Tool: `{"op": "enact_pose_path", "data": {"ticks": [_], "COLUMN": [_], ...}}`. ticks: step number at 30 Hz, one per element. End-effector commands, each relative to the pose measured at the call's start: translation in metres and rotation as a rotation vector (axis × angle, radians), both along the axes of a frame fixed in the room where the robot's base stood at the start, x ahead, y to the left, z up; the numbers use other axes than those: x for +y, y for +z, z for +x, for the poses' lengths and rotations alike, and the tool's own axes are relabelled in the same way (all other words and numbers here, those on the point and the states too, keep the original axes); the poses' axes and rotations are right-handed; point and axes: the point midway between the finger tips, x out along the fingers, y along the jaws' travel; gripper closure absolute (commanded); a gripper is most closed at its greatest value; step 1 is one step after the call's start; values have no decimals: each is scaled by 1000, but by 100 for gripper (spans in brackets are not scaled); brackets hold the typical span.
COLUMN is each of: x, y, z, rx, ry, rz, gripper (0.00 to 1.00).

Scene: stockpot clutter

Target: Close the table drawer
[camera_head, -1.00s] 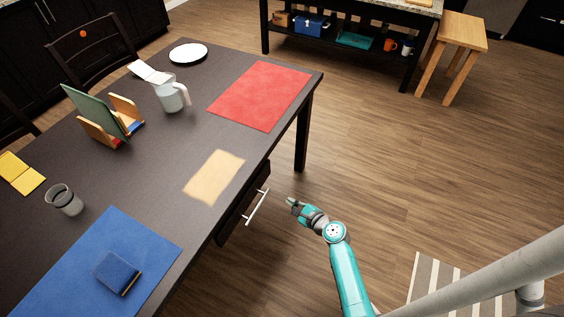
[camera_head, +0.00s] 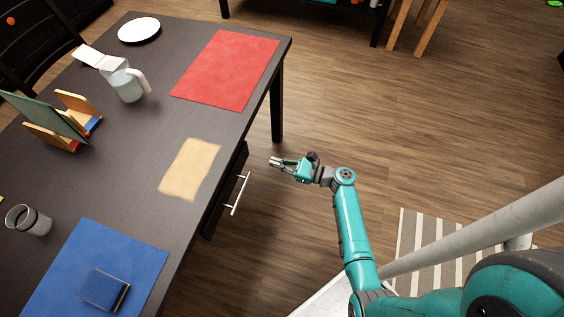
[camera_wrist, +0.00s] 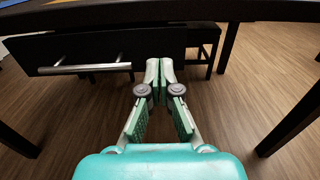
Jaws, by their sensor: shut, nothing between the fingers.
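The dark table drawer (camera_head: 226,190) sticks out from under the right side of the dark table (camera_head: 145,145) in the head view. Its silver bar handle (camera_head: 237,194) faces right. In the wrist view the drawer front (camera_wrist: 100,48) is at the upper left, with the handle (camera_wrist: 85,68) across it. My gripper (camera_head: 273,161) is shut and empty, to the right of the drawer and apart from the handle in the head view. In the wrist view its fingertips (camera_wrist: 160,65) meet near the right end of the drawer front. I cannot tell whether they touch it.
A red mat (camera_head: 228,68), a blue mat (camera_head: 100,262), a glass jug (camera_head: 127,86) and a cup (camera_head: 28,220) are on the table. A table leg (camera_head: 277,105) stands beyond the drawer. The wood floor right of the drawer is clear.

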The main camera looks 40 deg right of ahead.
Motion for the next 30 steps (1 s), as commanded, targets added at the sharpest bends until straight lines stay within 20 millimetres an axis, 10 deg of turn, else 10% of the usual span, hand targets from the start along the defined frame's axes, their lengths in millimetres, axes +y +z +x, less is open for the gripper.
{"op": "enact_pose_path", "data": {"ticks": [15, 30], "x": [51, 57], "y": [0, 0], "z": [68, 77], "rx": [0, 1], "ry": [1, -1], "rz": [0, -1], "gripper": [100, 100]}}
